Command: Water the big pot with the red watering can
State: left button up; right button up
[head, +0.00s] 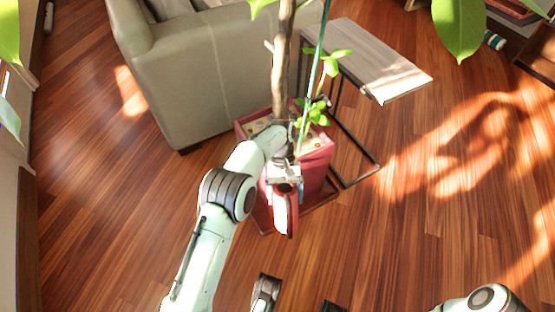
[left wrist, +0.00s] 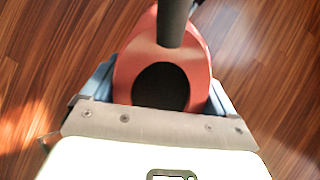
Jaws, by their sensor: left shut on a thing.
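The big pot (head: 318,165) is a square red planter with a tree trunk and leafy stems, standing on a red saucer in the head view. My left gripper (head: 285,175) is in front of the pot, shut on the red watering can (head: 291,218). The can overlaps the pot's near side in this view; I cannot tell whether they touch. In the left wrist view the red can (left wrist: 124,68) sits between the blue fingers of my left gripper (left wrist: 158,90), with a dark opening and a dark bar over it. No water is visible. My right gripper cannot be made out.
A beige sofa (head: 195,85) stands behind and left of the pot. A side table (head: 375,60) with a grey wooden top and thin dark legs stands to its right. Leaves hang at the top edge. The wooden floor left and right is clear.

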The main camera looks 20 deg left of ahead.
pick_arm(q)
jog(key=shift+w+r, duration=0.1)
jog(key=shift+r, duration=0.3)
dwell(0.3)
dwell(0.4)
